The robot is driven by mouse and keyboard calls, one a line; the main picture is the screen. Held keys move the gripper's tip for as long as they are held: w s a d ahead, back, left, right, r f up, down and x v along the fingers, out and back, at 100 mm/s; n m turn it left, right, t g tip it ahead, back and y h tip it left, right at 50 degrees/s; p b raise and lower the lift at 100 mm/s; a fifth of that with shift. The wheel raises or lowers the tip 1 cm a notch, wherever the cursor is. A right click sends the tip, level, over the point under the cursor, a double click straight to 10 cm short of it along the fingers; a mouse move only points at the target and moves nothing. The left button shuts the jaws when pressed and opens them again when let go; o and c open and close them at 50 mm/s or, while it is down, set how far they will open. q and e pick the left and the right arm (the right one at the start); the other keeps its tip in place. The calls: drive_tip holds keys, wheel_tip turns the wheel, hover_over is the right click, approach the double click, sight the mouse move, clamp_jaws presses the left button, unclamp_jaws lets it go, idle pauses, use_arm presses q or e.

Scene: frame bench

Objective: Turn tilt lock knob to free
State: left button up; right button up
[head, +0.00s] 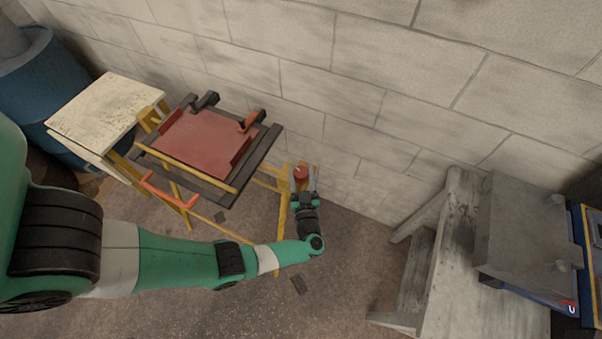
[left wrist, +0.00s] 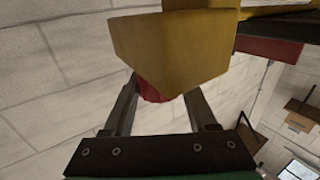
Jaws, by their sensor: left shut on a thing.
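The tilt lock knob (head: 301,172) is a small red knob at the top of a yellow post, on the right side of the frame bench. My left gripper (head: 303,181) reaches it from the front, with one finger on each side, and is shut on it. In the left wrist view the red knob (left wrist: 152,92) shows between the two fingers, mostly hidden behind a yellow block (left wrist: 170,50). The knob's turn angle cannot be told. The bench's tilted bed (head: 198,142) is a red panel in a dark frame. My right gripper is not in view.
An orange handle (head: 168,190) sits at the bench's front. A pale-topped table (head: 108,108) and a blue barrel (head: 45,85) stand at the left. A grey wooden bench (head: 455,255) with a grey box (head: 525,225) stands at the right. A block wall (head: 400,80) is close behind.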

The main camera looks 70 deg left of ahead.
use_arm(q)
drive_tip(key=shift+f+n+g+y+b, duration=0.1)
drive_tip(key=shift+n+g+y+b, duration=0.2)
drive_tip(key=shift+n+g+b, duration=1.5)
drive_tip(key=shift+m+g+p, duration=0.4)
drive_tip(key=shift+p, duration=0.05)
drive_tip(key=o, duration=1.4)
drive_tip(key=shift+c, duration=0.2)
drive_tip(key=d+b, duration=0.1)
drive_tip(key=d, duration=1)
drive_tip(key=shift+s+d, duration=0.15)
drive_tip(key=shift+d, duration=0.15)
